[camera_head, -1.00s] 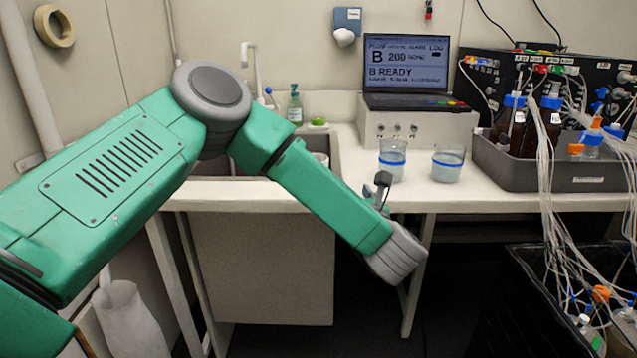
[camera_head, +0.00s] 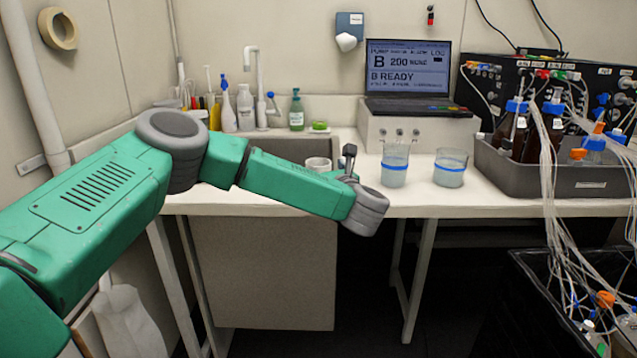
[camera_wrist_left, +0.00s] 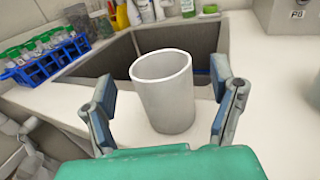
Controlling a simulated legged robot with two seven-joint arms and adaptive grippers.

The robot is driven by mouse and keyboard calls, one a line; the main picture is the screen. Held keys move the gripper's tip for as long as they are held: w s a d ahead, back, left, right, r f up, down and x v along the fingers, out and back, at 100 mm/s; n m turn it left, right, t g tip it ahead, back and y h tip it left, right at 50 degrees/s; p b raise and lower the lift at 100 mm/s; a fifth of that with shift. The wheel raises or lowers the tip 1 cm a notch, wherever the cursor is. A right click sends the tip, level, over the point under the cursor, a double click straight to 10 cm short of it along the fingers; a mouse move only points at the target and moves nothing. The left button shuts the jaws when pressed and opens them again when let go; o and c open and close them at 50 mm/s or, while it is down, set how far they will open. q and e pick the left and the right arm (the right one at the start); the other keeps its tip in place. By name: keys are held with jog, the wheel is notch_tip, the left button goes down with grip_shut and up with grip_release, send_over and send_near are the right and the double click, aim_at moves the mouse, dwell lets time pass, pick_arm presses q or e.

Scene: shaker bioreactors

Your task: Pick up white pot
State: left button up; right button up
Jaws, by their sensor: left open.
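The white pot (camera_wrist_left: 163,95) is a plain, open-topped cup standing upright on the white bench in the left wrist view, just in front of the sink. In the head view only the top of the white pot (camera_head: 318,163) shows behind my left forearm. My left gripper (camera_wrist_left: 163,84) is open, with one blue-padded finger on each side of the pot in the picture and a gap on both sides. I cannot tell whether the pot lies fully between the fingers. In the head view my left gripper (camera_head: 348,163) is mostly hidden by my wrist. My right gripper is out of view.
Two blue-banded beakers (camera_head: 395,168) stand right of my wrist. The sink (camera_head: 285,150) lies behind the pot, with bottles beyond. A blue tube rack (camera_wrist_left: 45,55) is at the left. A grey tray (camera_head: 550,178) of bottles and hanging tubing is at the right.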

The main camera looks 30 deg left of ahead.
pick_arm(q)
jog(key=shift+x, duration=1.4)
jog(key=shift+d, duration=0.1)
jog(key=c, duration=1.1)
jog(key=shift+o, duration=0.2)
jog(key=shift+r, duration=0.1)
